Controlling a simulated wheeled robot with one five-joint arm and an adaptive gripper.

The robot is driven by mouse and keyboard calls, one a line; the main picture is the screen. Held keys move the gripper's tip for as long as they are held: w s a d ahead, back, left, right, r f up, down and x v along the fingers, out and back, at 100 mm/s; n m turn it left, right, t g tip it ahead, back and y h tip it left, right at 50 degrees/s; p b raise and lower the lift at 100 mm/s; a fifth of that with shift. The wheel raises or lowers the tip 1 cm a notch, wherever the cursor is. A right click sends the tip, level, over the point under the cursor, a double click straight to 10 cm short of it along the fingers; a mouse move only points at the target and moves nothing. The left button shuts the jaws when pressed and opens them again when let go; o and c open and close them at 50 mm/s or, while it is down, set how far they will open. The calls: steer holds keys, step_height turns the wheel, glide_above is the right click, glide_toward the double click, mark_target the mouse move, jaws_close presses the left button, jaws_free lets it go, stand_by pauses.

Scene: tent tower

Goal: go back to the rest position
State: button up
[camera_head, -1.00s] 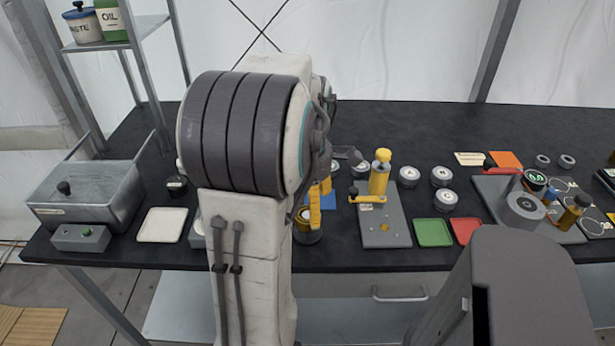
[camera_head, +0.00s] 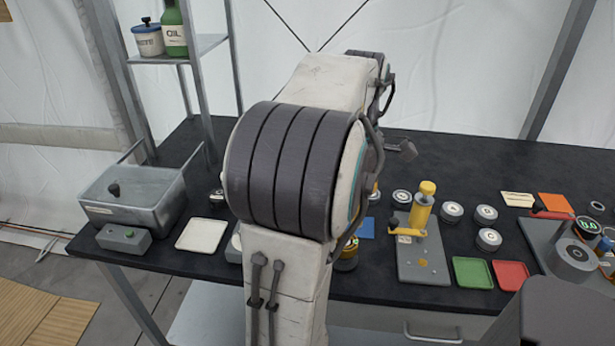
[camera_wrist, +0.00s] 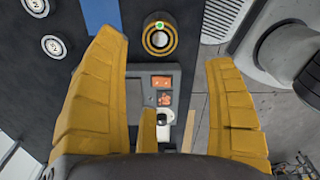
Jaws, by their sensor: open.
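My gripper (camera_wrist: 168,120) is open and empty in the wrist view, its yellow fingers spread wide. Beyond the fingers, the black worktable (camera_wrist: 90,70) shows with a dark round part with a yellow ring and a green spot (camera_wrist: 160,37) near its edge. In the head view my arm stands in the middle, and its thick dark joint and pale links hide part of the table behind; the gripper itself cannot be made out there.
A metal basin (camera_head: 135,195) and white tray (camera_head: 202,235) stand left. A grey press with a yellow handle (camera_head: 420,205), green tray (camera_head: 472,272), red tray (camera_head: 511,275) and several round canisters (camera_head: 452,212) lie right. Shelves with an oil bottle (camera_head: 174,32) rise at the back left.

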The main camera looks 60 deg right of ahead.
stand_by(0.4)
step_height(320, 180, down, 5)
steer(key=m+h, duration=0.1)
steer(key=m, duration=1.7)
steer(key=shift+f, duration=0.2)
steer(key=w+a+r+n+t+p, duration=0.1)
steer(key=w+a+n, duration=0.2)
steer(key=a, duration=0.7)
steer(key=w+a+r+n+t+p, duration=0.1)
steer(key=w+a+n, duration=0.3)
steer(key=a, duration=0.7)
steer(key=w+a+r+n+t+y+p, duration=0.1)
steer(key=w+a+n, duration=0.3)
steer(key=a, duration=0.7)
steer(key=shift+w+a+p, duration=0.15)
steer(key=shift+w+p, duration=0.3)
steer(key=shift+w, duration=0.5)
